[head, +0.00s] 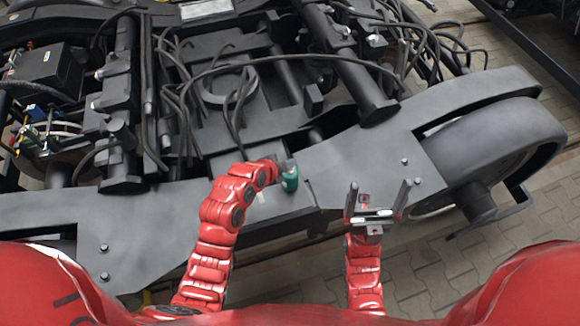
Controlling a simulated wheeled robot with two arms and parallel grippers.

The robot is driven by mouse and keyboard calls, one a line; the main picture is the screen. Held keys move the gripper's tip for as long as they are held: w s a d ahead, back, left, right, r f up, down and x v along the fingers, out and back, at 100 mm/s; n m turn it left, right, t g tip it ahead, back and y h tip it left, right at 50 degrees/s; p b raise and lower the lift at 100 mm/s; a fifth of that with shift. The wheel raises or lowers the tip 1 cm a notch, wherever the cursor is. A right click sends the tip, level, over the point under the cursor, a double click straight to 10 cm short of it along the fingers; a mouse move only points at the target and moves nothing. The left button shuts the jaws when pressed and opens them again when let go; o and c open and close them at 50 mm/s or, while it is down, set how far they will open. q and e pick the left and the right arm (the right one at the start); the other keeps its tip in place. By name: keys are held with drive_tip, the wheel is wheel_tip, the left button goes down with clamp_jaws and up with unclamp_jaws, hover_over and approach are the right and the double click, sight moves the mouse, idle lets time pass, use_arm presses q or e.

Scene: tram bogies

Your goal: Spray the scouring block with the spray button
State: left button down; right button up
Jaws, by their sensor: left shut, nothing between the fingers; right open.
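A small teal object (290,181) shows at the front edge of the grey bogie frame, right at the tip of my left arm. I cannot tell whether it is the scouring block or the sprayer. My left gripper (284,166) is shut and touches or overlaps this object in the picture; its fingers are small and partly hidden. My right gripper (377,196) is open, its two dark fingers upright and wide apart, with nothing seen held between them. It is in front of the frame's edge, to the right of the teal object. No spray button can be made out clearly.
The grey bogie frame (360,160) spans the view, with cables and pipes behind it. A wheel (490,155) sits at the right under a curved guard. Paving (425,265) lies open in front at the right. A black box (48,68) stands at the far left.

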use_arm(q)
drive_tip(key=shift+r, duration=0.9)
drive_tip(key=shift+r+p, duration=0.8)
drive_tip(key=shift+r, duration=1.75)
drive_tip(key=shift+w, duration=0.1)
